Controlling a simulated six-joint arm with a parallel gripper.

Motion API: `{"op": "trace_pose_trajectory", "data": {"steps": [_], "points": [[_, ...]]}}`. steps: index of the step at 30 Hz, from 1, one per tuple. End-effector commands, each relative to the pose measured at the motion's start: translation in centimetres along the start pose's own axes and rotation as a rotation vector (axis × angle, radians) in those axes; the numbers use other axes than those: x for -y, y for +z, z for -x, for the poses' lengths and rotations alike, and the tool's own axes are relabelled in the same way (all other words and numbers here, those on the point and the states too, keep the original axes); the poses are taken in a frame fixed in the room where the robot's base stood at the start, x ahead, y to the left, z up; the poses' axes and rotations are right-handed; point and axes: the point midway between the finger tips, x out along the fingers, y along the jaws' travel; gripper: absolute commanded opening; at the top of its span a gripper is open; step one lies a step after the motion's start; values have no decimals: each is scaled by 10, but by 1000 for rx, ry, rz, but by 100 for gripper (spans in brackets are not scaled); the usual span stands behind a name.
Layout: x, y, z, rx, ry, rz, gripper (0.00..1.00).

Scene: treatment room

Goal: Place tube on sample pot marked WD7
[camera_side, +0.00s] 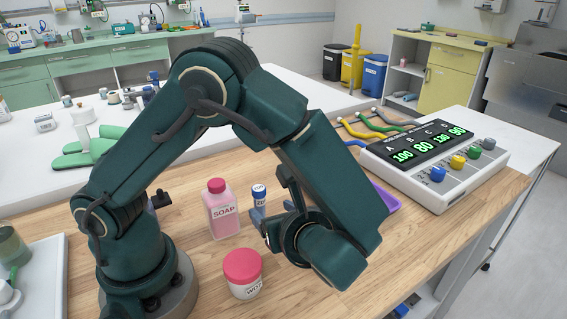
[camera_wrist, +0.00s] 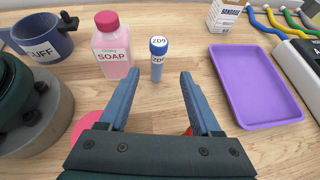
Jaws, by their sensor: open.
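A small clear tube with a blue cap (camera_wrist: 158,47) stands upright on the wooden table, its label reading ZD9; it also shows in the side view (camera_side: 259,192). My gripper (camera_wrist: 160,78) is open, its blue fingers pointing toward the tube, which stands just beyond the fingertips and between their lines. Nothing is held. A white sample pot with a pink lid (camera_side: 243,266) stands at the front of the table in the side view, its label partly legible, starting with W. In the wrist view only part of a pink lid (camera_wrist: 87,124) shows, mostly hidden by my gripper.
A pink soap bottle (camera_side: 222,210) stands left of the tube, close by. A purple tray (camera_wrist: 257,85) lies to the right. A blue cuff (camera_wrist: 42,38), a bandage box (camera_wrist: 224,14) and a monitor (camera_side: 435,160) with coloured cables stand around. A red bit (camera_wrist: 188,132) shows behind my gripper.

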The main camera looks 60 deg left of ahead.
Motion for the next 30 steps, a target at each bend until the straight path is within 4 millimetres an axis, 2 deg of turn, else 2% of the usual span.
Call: {"op": "trace_pose_trajectory", "data": {"steps": [9, 17, 25, 30], "points": [[-1, 0, -50, 0, 4, 0, 65], [-2, 0, -70, -2, 1, 1, 65], [-5, -2, -108, -2, 5, 1, 65], [-5, -2, -116, -4, 1, 2, 65]]}}
